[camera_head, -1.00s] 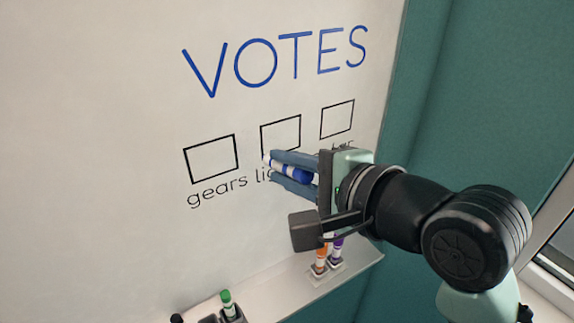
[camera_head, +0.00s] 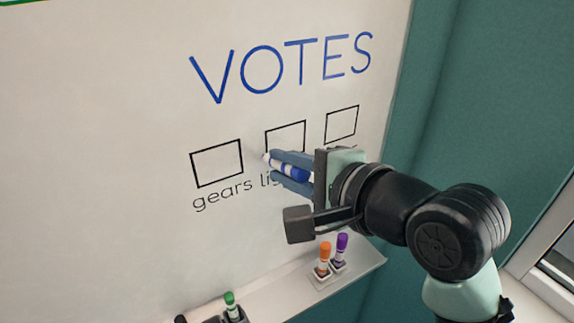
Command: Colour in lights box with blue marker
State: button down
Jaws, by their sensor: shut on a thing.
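The whiteboard (camera_head: 110,150) carries the blue word VOTES and a row of black-outlined boxes. The lights box (camera_head: 287,135) is the middle one; my gripper covers its lower part and most of its label. Its visible inside is white. My gripper (camera_head: 284,173) is shut on the blue marker (camera_head: 287,172), a white and blue barrel lying between the fingers. The marker's pale end points left, toward the board, near the lower left corner of the lights box. I cannot tell whether it touches the board.
The gears box (camera_head: 216,162) is at left and a third box (camera_head: 341,124) at right, its label hidden. Below, a ledge (camera_head: 290,300) holds orange (camera_head: 324,258), purple (camera_head: 341,249) and green (camera_head: 231,306) markers in holders. A teal wall (camera_head: 450,120) is at right.

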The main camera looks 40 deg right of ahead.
jog(key=shift+d, duration=0.1)
jog(key=s+d+p, duration=0.2)
jog(key=d, duration=0.6)
jog(key=shift+d+p, duration=0.15)
jog(key=shift+p, duration=0.25)
jog(key=shift+w+a+r+p, duration=0.3)
jog(key=shift+a+p, duration=0.5)
jog(key=shift+a, duration=0.65)
jog(key=shift+w+a+r+p, duration=0.1)
jog(key=shift+w+a+p, duration=0.3)
jog(key=shift+a+p, duration=0.75)
jog(key=shift+w+a+r+p, duration=0.15)
jog(key=shift+w+a+p, duration=0.3)
jog(key=shift+a, duration=1.25)
jog(key=shift+s+r+p, duration=0.1)
jog(key=shift+r+p, duration=0.5)
jog(key=shift+p, duration=0.3)
jog(key=s+d+p, duration=0.1)
jog(key=s+d, duration=0.1)
jog(key=d, duration=0.6)
jog(key=shift+d+f+p, duration=0.15)
jog(key=shift+d+p, duration=0.15)
